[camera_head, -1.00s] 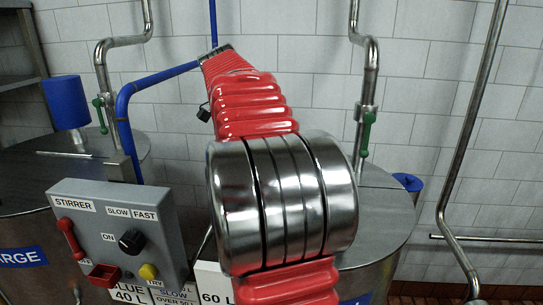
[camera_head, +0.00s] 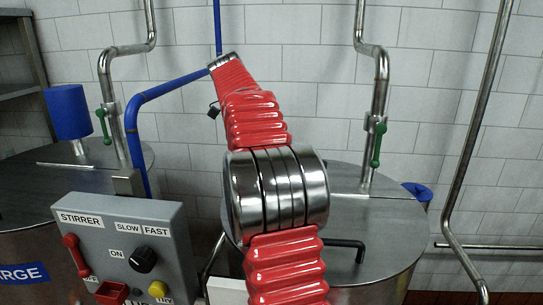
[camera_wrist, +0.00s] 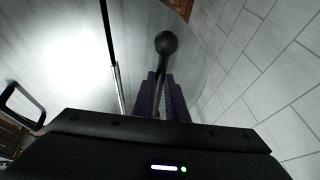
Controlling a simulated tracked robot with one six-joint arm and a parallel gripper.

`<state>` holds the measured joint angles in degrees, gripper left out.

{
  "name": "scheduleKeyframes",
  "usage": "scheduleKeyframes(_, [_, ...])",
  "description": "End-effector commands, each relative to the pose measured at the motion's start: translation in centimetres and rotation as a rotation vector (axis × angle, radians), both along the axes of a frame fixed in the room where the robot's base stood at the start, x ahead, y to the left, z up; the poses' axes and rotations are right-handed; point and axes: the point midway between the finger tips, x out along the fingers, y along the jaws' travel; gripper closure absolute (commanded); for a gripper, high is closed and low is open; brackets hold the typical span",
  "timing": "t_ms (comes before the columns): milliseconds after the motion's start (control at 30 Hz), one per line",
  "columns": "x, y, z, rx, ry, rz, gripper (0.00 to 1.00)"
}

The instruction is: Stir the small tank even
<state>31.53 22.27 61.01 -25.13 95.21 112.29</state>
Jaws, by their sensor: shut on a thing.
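A steel tank with a flat lid (camera_head: 395,225) stands at the right in the head view; its label is not visible. A black bent handle (camera_head: 347,246) is on its lid. My gripper is hidden behind my red arm in the head view. In the wrist view, my gripper (camera_wrist: 162,88) is shut on a thin rod with a black ball knob (camera_wrist: 166,42). The knob is beyond the fingertips, in front of the lid (camera_wrist: 65,45). The grey stirrer panel (camera_head: 95,265) has a black knob (camera_head: 143,260), a red lever (camera_head: 75,255) and a yellow button (camera_head: 158,289).
A large-labelled tank (camera_head: 60,180) with a blue motor-like cylinder (camera_head: 68,112) is at the left. Steel pipes with green valve levers (camera_head: 377,145) rise behind both tanks. A slanted pipe (camera_head: 475,130) is at the right. A tiled wall closes the back.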

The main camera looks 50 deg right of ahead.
Motion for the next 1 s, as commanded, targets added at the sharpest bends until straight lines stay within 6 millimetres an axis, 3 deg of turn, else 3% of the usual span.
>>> scheduleKeyframes(200, [0.2, -0.1, 0.0, -0.002, -0.008, 0.001, 1.00])
scheduleKeyframes(233, [0.2, -0.1, 0.0, -0.002, -0.008, 0.001, 0.86])
scheduleKeyframes(500, [0.1, -0.1, 0.0, -0.002, -0.005, 0.001, 0.69])
scheduleKeyframes(800, [0.1, 0.0, 0.2, -0.002, -0.004, 0.002, 0.69])
scheduleKeyframes(1000, [0.3, 0.6, 1.7, -0.003, -0.005, 0.003, 0.69])
